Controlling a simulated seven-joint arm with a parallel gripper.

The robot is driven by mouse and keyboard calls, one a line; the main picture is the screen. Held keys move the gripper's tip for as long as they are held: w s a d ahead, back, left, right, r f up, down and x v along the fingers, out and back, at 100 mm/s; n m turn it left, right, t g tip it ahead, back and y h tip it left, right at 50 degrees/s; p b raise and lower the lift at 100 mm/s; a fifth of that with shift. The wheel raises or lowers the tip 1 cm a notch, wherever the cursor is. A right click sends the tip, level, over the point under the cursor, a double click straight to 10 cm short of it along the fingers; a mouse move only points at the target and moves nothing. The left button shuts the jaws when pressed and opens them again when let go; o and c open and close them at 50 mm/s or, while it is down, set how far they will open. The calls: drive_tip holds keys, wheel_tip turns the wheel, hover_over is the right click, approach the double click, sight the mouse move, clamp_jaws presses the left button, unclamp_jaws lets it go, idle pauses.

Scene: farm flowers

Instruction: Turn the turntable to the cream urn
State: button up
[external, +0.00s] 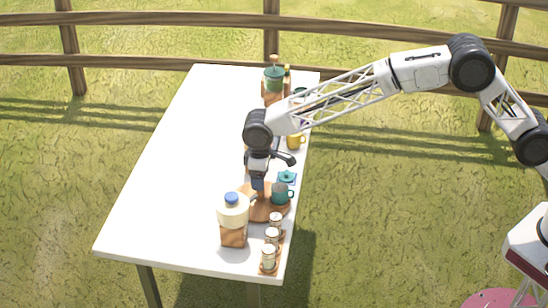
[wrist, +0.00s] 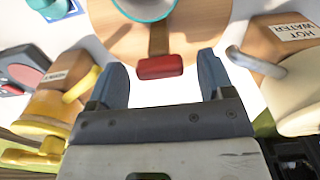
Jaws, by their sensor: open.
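The round wooden turntable (external: 262,214) lies near the table's right edge, with a teal mug (external: 281,195) on it. In the wrist view the turntable (wrist: 195,35) fills the top, and its short handle with a red grip (wrist: 160,67) points toward me. My gripper (wrist: 160,62) is open, with one finger on each side of the red grip; I cannot tell whether they touch it. In the external view my gripper (external: 258,186) is low over the turntable. The cream urn (external: 233,210), blue-lidded, stands on a wooden stand left of the turntable; it also shows at right in the wrist view (wrist: 295,98).
A stand labelled hot water (wrist: 285,35) is close to my right finger. A yellow vessel (wrist: 48,110) is at left. Several jars (external: 272,237) line the front right edge. A teal item (external: 287,177) sits behind the turntable. The table's left side (external: 165,180) is clear.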

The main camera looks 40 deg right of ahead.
drive_tip(key=c, duration=1.3)
drive_tip(key=shift+m, duration=4.5)
drive_tip(key=shift+r+m, duration=0.15)
drive_tip(key=shift+m, duration=4.45)
